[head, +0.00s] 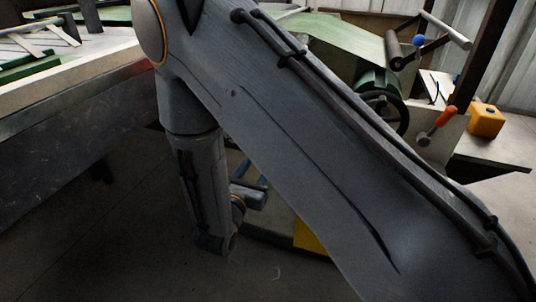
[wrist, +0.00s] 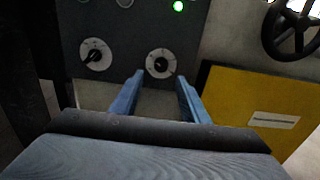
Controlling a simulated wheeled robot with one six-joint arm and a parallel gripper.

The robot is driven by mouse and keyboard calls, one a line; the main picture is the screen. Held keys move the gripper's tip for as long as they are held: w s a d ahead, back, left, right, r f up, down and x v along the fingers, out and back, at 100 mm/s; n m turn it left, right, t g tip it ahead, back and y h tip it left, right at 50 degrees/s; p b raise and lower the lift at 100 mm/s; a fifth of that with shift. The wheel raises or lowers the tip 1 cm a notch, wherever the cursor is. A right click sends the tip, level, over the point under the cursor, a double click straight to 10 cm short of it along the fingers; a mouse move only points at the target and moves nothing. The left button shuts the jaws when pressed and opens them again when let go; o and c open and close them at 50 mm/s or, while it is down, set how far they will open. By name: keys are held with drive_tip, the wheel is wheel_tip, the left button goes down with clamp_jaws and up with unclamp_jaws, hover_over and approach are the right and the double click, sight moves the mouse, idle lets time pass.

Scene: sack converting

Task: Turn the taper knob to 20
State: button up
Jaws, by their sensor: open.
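Two dial knobs sit on a dark panel (wrist: 125,22) in the wrist view, each with a dark knob on a white round scale. One is the left knob (wrist: 96,54); the other is the right knob (wrist: 159,64). No readable label shows which is the taper knob, and the scale numbers are too small to read. My gripper (wrist: 160,76) is open, its two blue fingers apart and empty. In the picture the right knob lies between and just beyond the fingertips; contact cannot be told. In the head view my arm covers the middle and the panel is hidden.
A green light (wrist: 179,6) glows above the right knob. A dark handwheel (wrist: 291,30) is at upper right, above a yellow panel (wrist: 235,105) with a pale label. In the head view, a machine with an orange-handled lever (head: 446,117) and a yellow box (head: 486,120) stand right.

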drive_tip(key=x, duration=0.7)
drive_tip(key=shift+w+d, duration=0.1)
clamp_jaws()
drive_tip(key=m+b, duration=0.4)
drive_tip(key=m, duration=0.7)
drive_tip(key=shift+m+b, duration=0.3)
drive_tip(key=shift+b, duration=0.05)
idle(0.4)
